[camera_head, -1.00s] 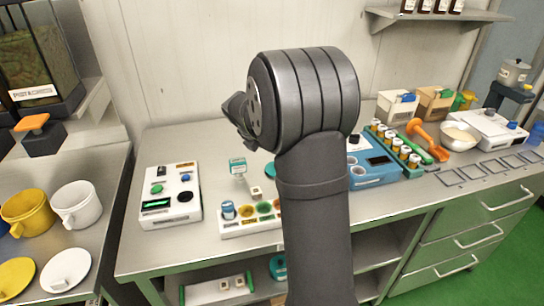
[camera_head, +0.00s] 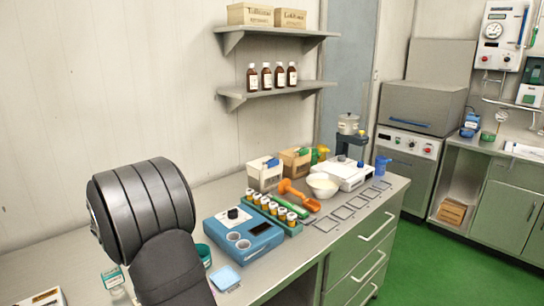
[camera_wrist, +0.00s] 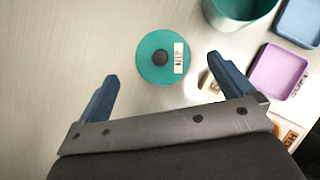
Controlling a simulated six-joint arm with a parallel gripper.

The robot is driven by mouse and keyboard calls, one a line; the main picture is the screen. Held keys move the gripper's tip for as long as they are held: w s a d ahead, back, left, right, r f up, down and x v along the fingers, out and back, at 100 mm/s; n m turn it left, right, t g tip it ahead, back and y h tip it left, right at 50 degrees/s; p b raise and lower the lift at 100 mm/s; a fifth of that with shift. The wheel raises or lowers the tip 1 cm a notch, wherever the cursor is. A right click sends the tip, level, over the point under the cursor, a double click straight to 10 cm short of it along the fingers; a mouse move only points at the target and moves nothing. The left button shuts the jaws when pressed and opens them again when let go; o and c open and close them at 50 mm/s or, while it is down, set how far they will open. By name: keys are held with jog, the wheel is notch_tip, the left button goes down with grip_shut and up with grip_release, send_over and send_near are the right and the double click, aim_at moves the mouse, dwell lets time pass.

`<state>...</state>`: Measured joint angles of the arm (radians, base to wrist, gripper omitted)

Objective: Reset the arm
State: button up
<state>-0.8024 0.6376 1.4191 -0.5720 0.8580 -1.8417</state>
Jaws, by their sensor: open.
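In the wrist view, my gripper (camera_wrist: 170,95) is open, its two blue fingers spread wide with nothing between them. A round teal lid (camera_wrist: 152,72) with a dark knob and a small label lies on the steel worktop beyond the fingertips. In the head view my dark grey arm fills the lower left; the fingers are hidden there.
A teal pot (camera_wrist: 238,12) and a purple tray (camera_wrist: 284,72) lie right of the lid. In the head view, a blue device (camera_head: 243,235), a vial rack (camera_head: 290,228), an orange scoop (camera_head: 299,194) and a white bowl (camera_head: 322,187) stand on the bench.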

jog(key=x, duration=0.5)
jog(key=shift+f, duration=0.25)
jog(key=shift+w+r, duration=0.15)
jog(key=shift+r, duration=1.7)
jog(key=shift+f, duration=0.1)
